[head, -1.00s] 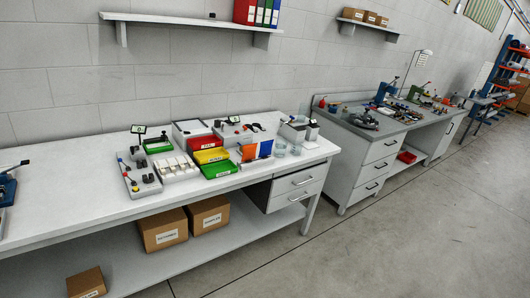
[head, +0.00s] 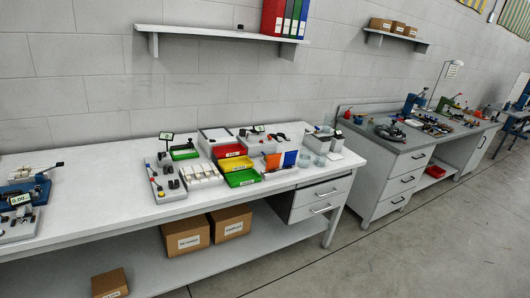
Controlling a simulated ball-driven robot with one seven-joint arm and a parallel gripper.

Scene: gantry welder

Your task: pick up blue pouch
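A small upright blue item (head: 290,159), which looks like the blue pouch, stands near the front edge of the white workbench (head: 100,170). An orange item (head: 272,162) stands close on its left. Clear glass-like containers (head: 305,160) are just to its right. The blue item is small in the picture, so its exact shape is hard to tell. My gripper is not in view.
Red, yellow and green bins (head: 238,164) sit left of the blue item. A drawer unit (head: 318,199) hangs below the bench's right end. Cardboard boxes (head: 187,236) are on the lower shelf. Open floor (head: 430,240) lies at the right; a grey bench (head: 390,160) stands beyond.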

